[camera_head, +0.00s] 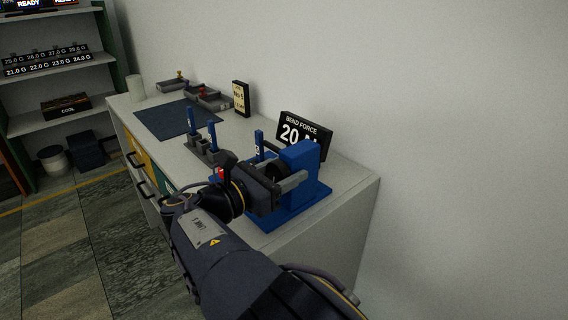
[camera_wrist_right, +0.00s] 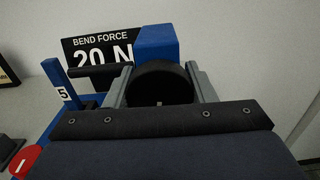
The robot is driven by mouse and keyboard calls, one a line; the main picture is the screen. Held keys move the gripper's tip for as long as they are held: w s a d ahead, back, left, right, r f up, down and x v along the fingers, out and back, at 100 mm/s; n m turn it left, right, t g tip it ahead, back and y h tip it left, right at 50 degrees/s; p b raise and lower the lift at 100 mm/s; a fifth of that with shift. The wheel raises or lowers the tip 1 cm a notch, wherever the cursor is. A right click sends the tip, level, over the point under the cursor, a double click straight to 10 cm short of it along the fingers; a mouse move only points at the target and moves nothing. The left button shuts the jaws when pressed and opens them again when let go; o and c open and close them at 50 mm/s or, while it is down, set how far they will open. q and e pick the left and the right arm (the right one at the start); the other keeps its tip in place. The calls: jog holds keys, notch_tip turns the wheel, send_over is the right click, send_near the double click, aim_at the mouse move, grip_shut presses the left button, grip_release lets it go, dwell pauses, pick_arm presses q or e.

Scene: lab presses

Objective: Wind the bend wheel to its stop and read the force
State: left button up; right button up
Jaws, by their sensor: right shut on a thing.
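The blue bend press (camera_head: 300,168) stands at the near right end of the counter. Its black bend wheel (camera_wrist_right: 162,84) shows between the grey fingers of my right gripper (camera_wrist_right: 162,88) in the right wrist view. My right gripper (camera_head: 290,184) is shut on the wheel, and my arm hides part of the press in the head view. The black force sign (camera_head: 305,134) behind the press reads "BEND FORCE 20 N" in the right wrist view (camera_wrist_right: 97,50). A blue upright marked 5 (camera_wrist_right: 60,85) stands left of the wheel. My left gripper is not in view.
A rack with blue upright pieces (camera_head: 203,146) stands left of the press. A dark mat (camera_head: 165,119), grey trays (camera_head: 212,103) and a small sign (camera_head: 241,98) lie farther along the counter (camera_head: 345,190). Shelves (camera_head: 45,70) stand at the far left.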

aim_at(274, 175)
jog(key=shift+m, duration=0.8)
jog(key=o, duration=1)
jog(key=p+v, duration=0.1)
jog(key=v, duration=0.5)
jog(key=shift+s+a, duration=0.2)
jog(key=shift+a, duration=0.1)
jog(key=shift+s+a, duration=0.4)
jog(key=shift+a, duration=0.05)
